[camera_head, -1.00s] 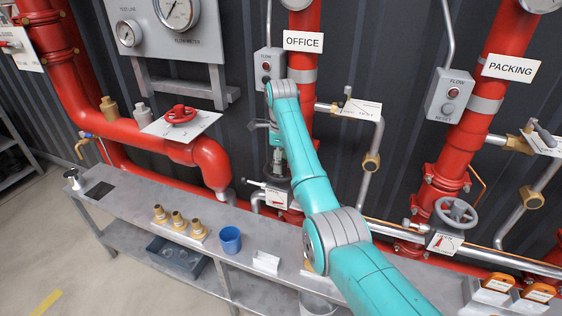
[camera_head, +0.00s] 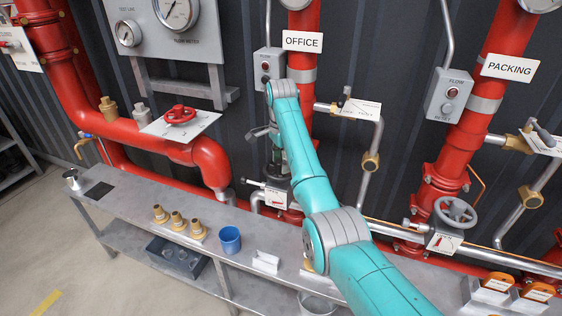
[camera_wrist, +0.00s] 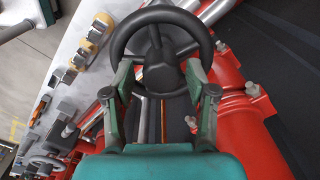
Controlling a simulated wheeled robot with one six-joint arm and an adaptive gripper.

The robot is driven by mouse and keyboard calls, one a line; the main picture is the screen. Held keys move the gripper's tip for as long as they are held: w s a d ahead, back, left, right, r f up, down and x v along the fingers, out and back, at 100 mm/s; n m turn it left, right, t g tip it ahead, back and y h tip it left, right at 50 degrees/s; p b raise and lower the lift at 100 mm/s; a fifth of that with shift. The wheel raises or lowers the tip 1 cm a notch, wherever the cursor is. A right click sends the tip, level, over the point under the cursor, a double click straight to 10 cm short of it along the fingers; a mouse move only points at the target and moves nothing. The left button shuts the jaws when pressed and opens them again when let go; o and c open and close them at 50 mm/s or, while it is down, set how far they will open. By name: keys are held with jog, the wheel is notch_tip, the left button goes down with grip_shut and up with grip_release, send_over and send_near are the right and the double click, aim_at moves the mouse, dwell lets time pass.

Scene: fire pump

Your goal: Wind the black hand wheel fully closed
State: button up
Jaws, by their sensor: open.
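The black hand wheel (camera_wrist: 117,45) fills the upper middle of the wrist view, its dark round rim and spokes facing the camera. In the head view the wheel is mostly hidden by my arm, at the OFFICE riser. My gripper (camera_wrist: 160,72) is open, with one finger on each side of the near part of the wheel. The fingertips overlap the rim in the picture; I cannot tell whether they touch it. In the head view part of my gripper (camera_head: 262,132) shows left of my wrist.
The red OFFICE pipe (camera_head: 302,75) and grey flow box (camera_head: 269,62) stand close to my arm. A bench (camera_head: 135,207) with brass fittings (camera_head: 178,221) and a blue cup (camera_head: 230,240) runs in front. A grey hand wheel (camera_head: 455,213) is at right.

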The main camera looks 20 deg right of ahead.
jog(key=n, duration=0.7)
jog(key=shift+n, duration=0.3)
jog(key=shift+c, duration=0.3)
grip_shut()
jog(key=m, duration=0.7)
jog(key=shift+d+f, duration=0.15)
jog(key=shift+c, duration=1.4)
grip_release()
jog(key=shift+m, duration=0.4)
jog(key=o, duration=0.6)
